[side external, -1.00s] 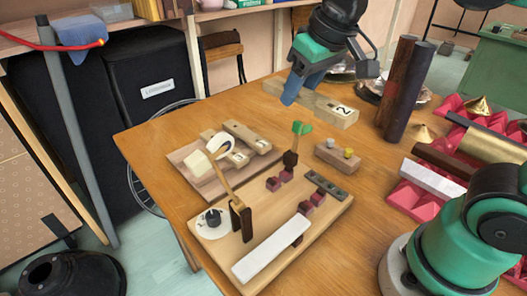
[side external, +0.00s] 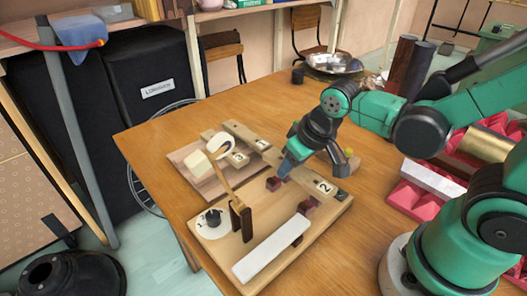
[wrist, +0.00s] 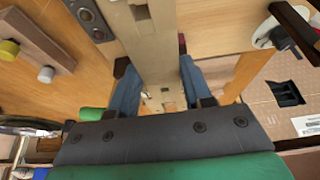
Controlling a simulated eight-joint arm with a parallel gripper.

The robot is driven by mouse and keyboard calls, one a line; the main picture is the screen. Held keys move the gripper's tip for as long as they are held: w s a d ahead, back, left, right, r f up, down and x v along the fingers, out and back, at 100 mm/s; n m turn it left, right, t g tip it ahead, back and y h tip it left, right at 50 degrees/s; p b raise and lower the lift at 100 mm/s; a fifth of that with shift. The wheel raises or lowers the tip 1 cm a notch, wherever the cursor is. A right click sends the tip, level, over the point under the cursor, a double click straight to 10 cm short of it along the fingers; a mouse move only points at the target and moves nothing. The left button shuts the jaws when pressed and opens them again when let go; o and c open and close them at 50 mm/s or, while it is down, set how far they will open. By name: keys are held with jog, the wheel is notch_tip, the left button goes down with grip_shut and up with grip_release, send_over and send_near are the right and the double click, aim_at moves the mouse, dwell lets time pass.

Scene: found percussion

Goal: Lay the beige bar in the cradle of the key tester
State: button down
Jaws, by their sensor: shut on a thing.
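The beige bar (side external: 323,185), marked 2, is held over the key tester (side external: 217,249), a light wooden board with a dial, a small upright arm and a white bar. My gripper (side external: 285,170) is shut on the beige bar, with its blue fingers on either side. The bar also runs lengthwise between the fingers (wrist: 158,92) in the wrist view (wrist: 150,45). Dark red cradle blocks (side external: 273,184) show beside and under the bar. I cannot tell whether the bar touches them. The gripper hides part of the bar.
A wooden rack (side external: 190,172) with other bars stands just behind and left of the tester. A small block with knobs (wrist: 37,48) lies near the bar. Pink foam (side external: 410,205) with metal and white bars is at the right.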

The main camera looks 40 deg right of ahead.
aim_at(297, 169)
jog(key=shift+f, duration=1.5)
jog(key=shift+f, duration=0.15)
jog(key=shift+c, duration=1.8)
grip_release()
jog(key=shift+v, duration=6.05)
jog(key=w+d+t, duration=0.1)
jog(key=w+d+f+t, duration=0.1)
jog(key=w, duration=0.1)
jog(key=shift+w+d+t, duration=0.15)
jog(key=shift+w+t, duration=0.15)
